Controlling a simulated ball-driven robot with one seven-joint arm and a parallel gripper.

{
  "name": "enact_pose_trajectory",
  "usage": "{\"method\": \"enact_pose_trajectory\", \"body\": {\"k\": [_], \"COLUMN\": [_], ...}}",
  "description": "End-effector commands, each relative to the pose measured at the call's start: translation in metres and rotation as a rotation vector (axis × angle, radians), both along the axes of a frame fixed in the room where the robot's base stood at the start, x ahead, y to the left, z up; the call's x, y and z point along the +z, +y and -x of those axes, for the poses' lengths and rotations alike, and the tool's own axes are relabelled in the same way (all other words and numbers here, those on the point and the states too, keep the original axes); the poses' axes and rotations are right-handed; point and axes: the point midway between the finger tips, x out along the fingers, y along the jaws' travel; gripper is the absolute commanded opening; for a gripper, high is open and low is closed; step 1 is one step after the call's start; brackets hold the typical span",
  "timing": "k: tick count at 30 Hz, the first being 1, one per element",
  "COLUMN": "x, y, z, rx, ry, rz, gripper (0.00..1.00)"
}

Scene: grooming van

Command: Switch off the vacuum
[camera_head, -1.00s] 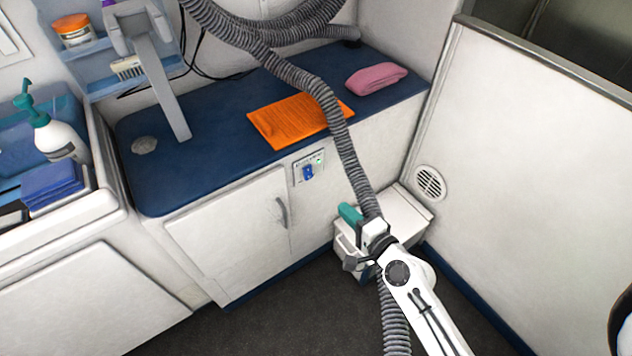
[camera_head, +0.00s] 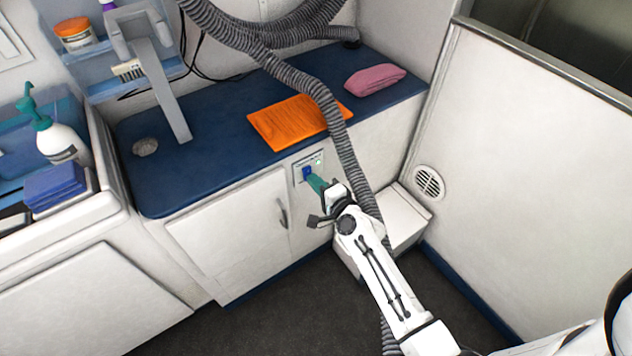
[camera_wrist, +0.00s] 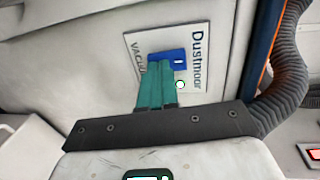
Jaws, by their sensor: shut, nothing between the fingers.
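The vacuum's switch panel (camera_head: 319,161) is a pale plate on the front of the white cabinet, right of its door. In the wrist view the panel (camera_wrist: 204,30) reads "Dustmoor" and "VACUUM" and carries a blue switch (camera_wrist: 180,56). My gripper (camera_head: 314,181) is shut and empty, its teal fingers pointing at the panel. In the wrist view my gripper (camera_wrist: 161,65) has its tips over part of the blue switch. I cannot tell whether they touch it. A small round whitish spot (camera_wrist: 180,85) shows beside the fingers.
A grey ribbed hose (camera_head: 345,150) hangs in front of the cabinet, close to my gripper's right. A white box (camera_head: 405,215) stands on the floor. An orange cloth (camera_head: 285,125) and a pink towel (camera_head: 375,79) lie on the blue counter top (camera_head: 215,165).

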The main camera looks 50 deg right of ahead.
Motion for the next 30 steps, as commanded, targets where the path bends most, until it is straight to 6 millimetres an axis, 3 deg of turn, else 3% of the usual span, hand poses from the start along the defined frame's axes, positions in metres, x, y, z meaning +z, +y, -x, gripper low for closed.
{"method": "enact_pose_trajectory", "body": {"k": [23,30], "x": [-0.011,-0.004], "y": [-0.002,-0.002], "z": [-0.008,-0.011], "rx": [0.0,0.002], "ry": [-0.086,-0.118], "rz": [0.026,0.034], "gripper": [0.0,0.0]}}
